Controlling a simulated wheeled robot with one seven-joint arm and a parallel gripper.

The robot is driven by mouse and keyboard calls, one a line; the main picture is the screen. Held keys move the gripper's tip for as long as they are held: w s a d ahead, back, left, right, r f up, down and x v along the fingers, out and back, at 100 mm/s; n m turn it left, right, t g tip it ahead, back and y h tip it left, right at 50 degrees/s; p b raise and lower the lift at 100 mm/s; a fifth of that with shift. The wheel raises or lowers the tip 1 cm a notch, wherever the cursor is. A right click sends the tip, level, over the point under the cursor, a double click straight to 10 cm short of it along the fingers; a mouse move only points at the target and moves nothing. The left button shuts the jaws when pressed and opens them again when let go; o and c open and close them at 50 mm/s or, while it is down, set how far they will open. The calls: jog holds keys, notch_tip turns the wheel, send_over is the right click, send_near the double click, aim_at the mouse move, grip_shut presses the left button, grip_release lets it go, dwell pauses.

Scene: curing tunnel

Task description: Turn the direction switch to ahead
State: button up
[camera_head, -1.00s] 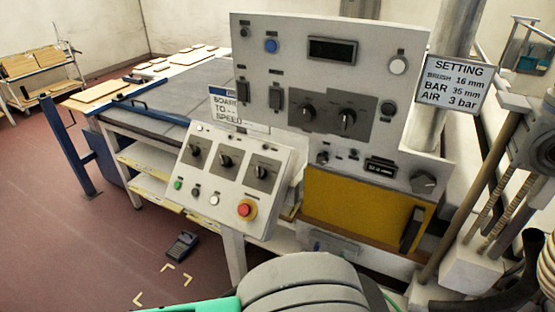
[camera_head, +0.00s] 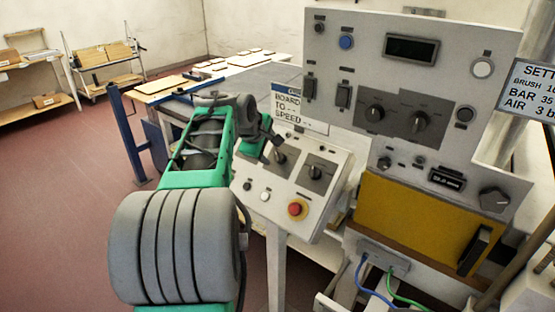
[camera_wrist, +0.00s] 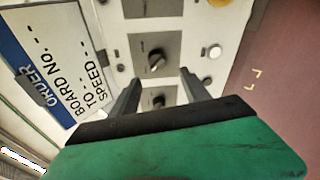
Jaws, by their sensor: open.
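The sloped lower control panel (camera_head: 325,218) carries rotary switches on dark plates. The middle switch (camera_head: 279,157) and right switch (camera_head: 315,171) show in the head view; my arm hides the left one there. In the wrist view, the left switch (camera_wrist: 158,101) shows between my fingers, and the middle switch (camera_wrist: 155,59) lies beyond the fingertips. The switch labels are too small to read, so I cannot tell which is the direction switch. My gripper (camera_wrist: 158,76) is open and empty over the panel; contact with a knob cannot be told. It also shows in the head view (camera_head: 268,143).
An order board (camera_head: 298,106) stands behind the panel, close left of my fingers in the wrist view. The upright panel (camera_head: 380,75) has two larger knobs. A red stop button (camera_head: 297,208) and a white button (camera_head: 265,196) sit on the lower panel's front part.

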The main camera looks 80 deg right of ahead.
aim_at(277, 156)
jog(key=x, duration=0.2)
jog(key=p+x, duration=0.1)
jog(key=x, duration=0.5)
jog(key=shift+s+d+r+p, duration=0.1)
jog(key=shift+s+r+p, duration=0.1)
jog(key=shift+s+p, duration=0.15)
jog(key=shift+c, duration=0.4)
grip_shut()
